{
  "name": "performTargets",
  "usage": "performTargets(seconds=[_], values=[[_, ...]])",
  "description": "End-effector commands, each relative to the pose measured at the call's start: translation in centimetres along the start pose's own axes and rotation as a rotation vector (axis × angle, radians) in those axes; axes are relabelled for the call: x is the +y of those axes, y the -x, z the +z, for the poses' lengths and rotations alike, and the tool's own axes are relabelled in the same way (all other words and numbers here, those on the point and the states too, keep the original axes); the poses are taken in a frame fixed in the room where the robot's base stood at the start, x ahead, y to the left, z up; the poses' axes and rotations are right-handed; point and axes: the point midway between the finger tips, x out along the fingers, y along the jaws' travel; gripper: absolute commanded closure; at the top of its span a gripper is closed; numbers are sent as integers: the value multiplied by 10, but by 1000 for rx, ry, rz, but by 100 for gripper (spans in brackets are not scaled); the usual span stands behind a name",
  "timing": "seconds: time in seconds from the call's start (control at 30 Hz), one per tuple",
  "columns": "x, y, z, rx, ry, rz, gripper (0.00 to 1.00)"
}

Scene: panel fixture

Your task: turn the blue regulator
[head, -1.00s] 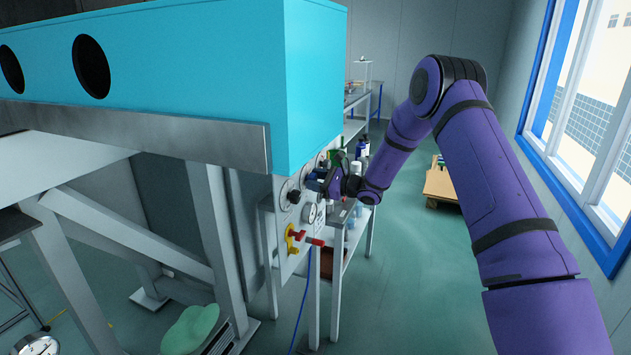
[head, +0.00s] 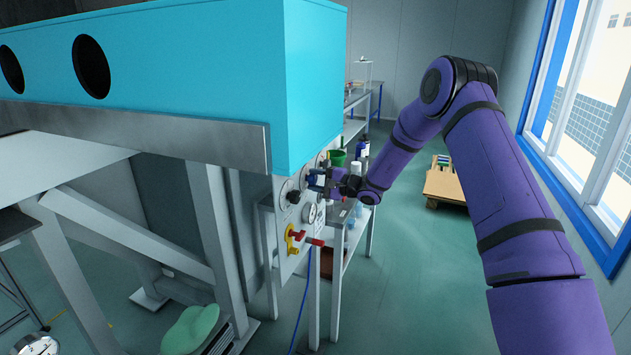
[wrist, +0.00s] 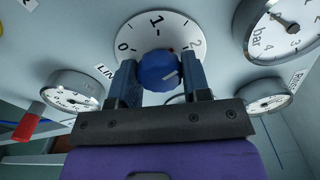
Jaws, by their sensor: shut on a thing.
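In the head view my gripper (head: 322,181) is at the panel (head: 295,245), and the knob (head: 311,177) shows only as a small blue patch beside the fingers.
Gauges surround the dial: one at left (wrist: 75,92), one at right (wrist: 262,97), one at upper right (wrist: 282,25). A red-handled yellow valve (head: 294,240) sits low on the panel. A shelf with a green bucket (head: 338,157) and bottles stands behind my gripper.

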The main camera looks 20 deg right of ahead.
Motion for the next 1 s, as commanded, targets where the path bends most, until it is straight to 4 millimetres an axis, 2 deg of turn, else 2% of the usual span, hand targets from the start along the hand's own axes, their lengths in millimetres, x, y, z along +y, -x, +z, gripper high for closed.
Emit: performTargets(seconds=[0.4, 1.0], values=[[1, 1, -1, 1, 217, 1, 80], [1, 1, -1, 2, 259, 2, 80]])
